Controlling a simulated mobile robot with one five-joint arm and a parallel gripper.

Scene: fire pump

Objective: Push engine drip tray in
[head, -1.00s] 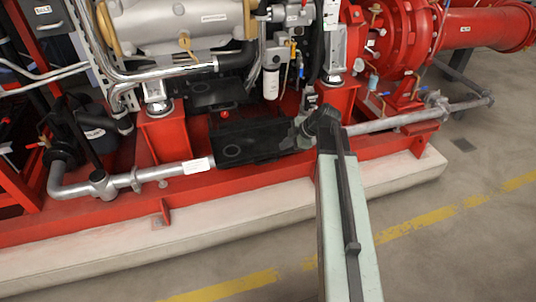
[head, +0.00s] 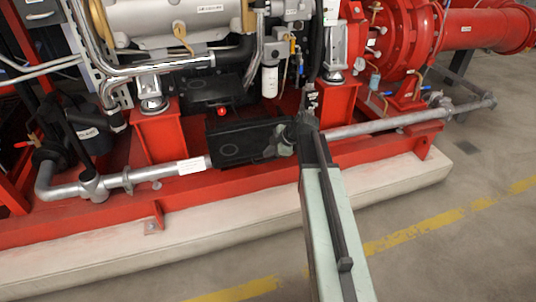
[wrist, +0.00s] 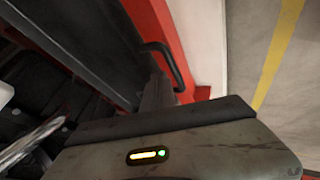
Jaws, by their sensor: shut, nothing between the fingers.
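The engine drip tray (head: 225,150) is a flat black tray low between the red engine mounts in the head view. Its right part is hidden behind my gripper and arm. My gripper (head: 273,150) is shut and empty at the right end of the tray's front; I cannot tell from here whether it touches. In the wrist view the dark tray (wrist: 75,35) fills the upper left. A black bar handle (wrist: 172,58) curves out at its edge, and my shut fingertips (wrist: 154,85) are right beside the handle.
A grey horizontal pipe (head: 140,178) runs along the red base frame (head: 120,215), low in front of the engine. A pale concrete plinth (head: 230,210) lies below. The floor with a yellow line (head: 420,235) is clear at the right.

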